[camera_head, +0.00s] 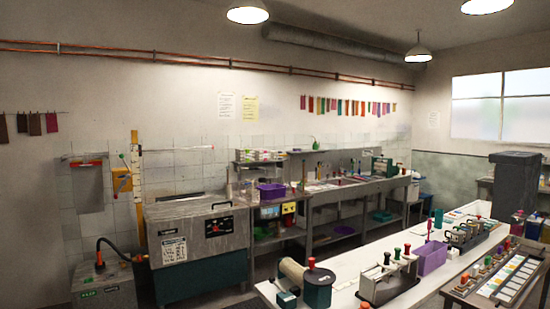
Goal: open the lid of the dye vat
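The dye vat appears to be the large grey metal box (203,250) with a teal base against the back wall, left of centre. Its lid (183,208) looks shut and lies flat on top, with a dark curved handle (222,205) near its right end. A white label and a black panel show on its front. Neither of my grippers is in view.
A white table (345,268) with a teal-ended roller device (318,290) and a purple bin (432,258) fills the right foreground. Some dark floor shows between vat and table.

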